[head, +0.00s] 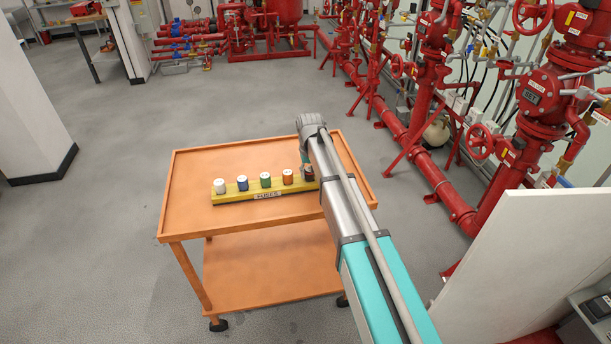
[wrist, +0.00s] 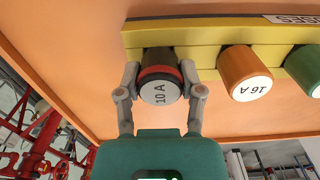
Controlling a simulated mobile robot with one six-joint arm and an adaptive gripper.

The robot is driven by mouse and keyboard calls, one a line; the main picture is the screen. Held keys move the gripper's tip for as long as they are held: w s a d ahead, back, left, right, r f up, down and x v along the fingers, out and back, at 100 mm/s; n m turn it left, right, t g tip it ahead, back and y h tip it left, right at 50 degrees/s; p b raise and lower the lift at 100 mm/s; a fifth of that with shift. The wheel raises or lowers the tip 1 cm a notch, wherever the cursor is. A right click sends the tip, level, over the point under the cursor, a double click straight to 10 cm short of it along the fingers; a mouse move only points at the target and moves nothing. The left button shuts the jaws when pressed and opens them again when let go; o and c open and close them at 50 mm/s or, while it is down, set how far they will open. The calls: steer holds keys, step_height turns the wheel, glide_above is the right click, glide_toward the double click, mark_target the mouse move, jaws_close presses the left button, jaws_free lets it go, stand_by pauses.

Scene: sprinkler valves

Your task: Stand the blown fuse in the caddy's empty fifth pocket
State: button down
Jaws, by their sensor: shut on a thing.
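The blown fuse (wrist: 160,88) is dark with a red band and a pale end marked "10 A". My gripper (wrist: 160,70) is shut on it, one finger on each side. In the wrist view the fuse overlaps the end of the yellow caddy (wrist: 205,54), beside the orange 16 A fuse (wrist: 246,74). Its lower end is hidden, so I cannot tell whether it is in the fifth pocket or just above it. In the head view the caddy (head: 235,198) lies on the cart, and my arm hides its right end and most of my gripper (head: 307,174).
The orange cart (head: 195,215) has raised edges and clear room around the caddy. White (head: 220,187), blue (head: 242,183), green (head: 265,180) and orange fuses stand in a row. A white panel (head: 530,265) is at right, with red piping (head: 420,140) behind.

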mark_target(309, 169)
steer(key=shift+f, duration=0.15)
steer(key=shift+c, duration=1.1)
jaws_free()
step_height(309, 169, up, 12)
steer(key=p, duration=1.2)
steer(key=shift+r, duration=0.2)
steer(key=shift+d, duration=0.1)
